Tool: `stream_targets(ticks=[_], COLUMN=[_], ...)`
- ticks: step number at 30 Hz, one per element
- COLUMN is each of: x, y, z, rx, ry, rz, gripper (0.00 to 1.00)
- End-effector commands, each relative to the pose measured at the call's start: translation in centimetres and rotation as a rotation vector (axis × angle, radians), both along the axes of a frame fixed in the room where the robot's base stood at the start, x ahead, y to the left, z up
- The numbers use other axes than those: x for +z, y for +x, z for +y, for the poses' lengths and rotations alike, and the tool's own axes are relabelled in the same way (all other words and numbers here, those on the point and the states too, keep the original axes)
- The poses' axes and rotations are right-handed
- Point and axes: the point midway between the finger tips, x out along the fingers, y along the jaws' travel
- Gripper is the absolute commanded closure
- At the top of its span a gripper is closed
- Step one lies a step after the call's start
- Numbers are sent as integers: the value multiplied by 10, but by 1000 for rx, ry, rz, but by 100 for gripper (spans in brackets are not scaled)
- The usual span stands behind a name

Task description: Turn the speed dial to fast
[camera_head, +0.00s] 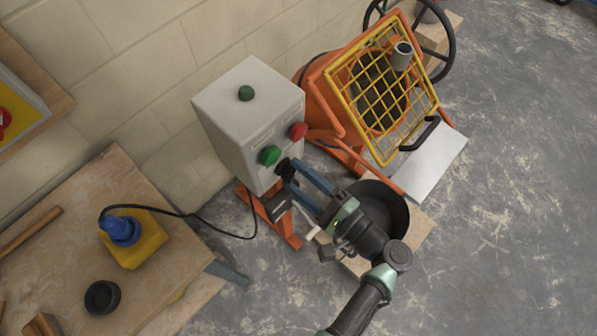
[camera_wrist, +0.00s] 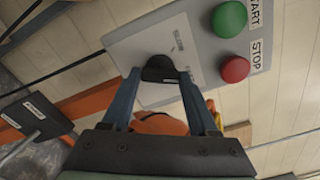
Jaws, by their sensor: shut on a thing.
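The speed dial (camera_wrist: 160,69) is a black knob on the light grey control box (camera_head: 240,110). In the wrist view it sits low on the panel, between my fingertips. My gripper (camera_head: 287,172) reaches the front of the box, its two blue-grey fingers closed on the dial's sides. In the head view the dial is mostly hidden by the fingertips. The lettering by the dial is too small to read, so its setting cannot be told. A green START button (camera_wrist: 229,18) and a red STOP button (camera_wrist: 235,69) are on the same panel.
An orange mixer with a yellow grid (camera_head: 375,85) stands right of the box. A black tub (camera_head: 385,208) is below my gripper. Bare floor lies at right.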

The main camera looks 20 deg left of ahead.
Motion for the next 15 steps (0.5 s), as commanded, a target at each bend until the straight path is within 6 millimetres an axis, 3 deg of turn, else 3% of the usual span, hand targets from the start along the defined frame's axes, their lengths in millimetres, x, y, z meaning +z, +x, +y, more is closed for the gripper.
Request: stream_targets(ticks=[15], x=[0], y=[0], z=[0], rx=[-1], ry=[48], rz=[133], gripper=[96])
